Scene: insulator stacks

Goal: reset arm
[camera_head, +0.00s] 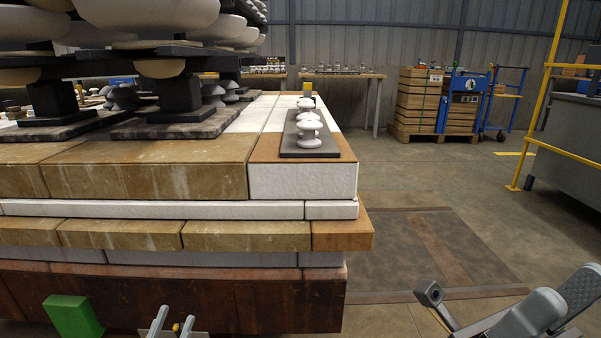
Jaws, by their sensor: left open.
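My left gripper (172,325) shows at the bottom edge, left of centre, in front of the lowest brown layer of the stack. Its two pale fingers stand apart with a gap between them, and nothing shows held there. My right arm comes in at the lower right, over the floor and clear of the stack. Its end, the right gripper (430,293), is seen from the side, and its jaw state cannot be made out. A green block (73,316) shows at the bottom left, left of the left gripper.
A layered stack of tan and white slabs (150,168) fills the left, bearing large insulators and a dark tray (318,153) with small white insulators. Wooden crates (418,100), a blue cart (464,100) and a yellow rail (545,100) stand farther back. Floor at right is open.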

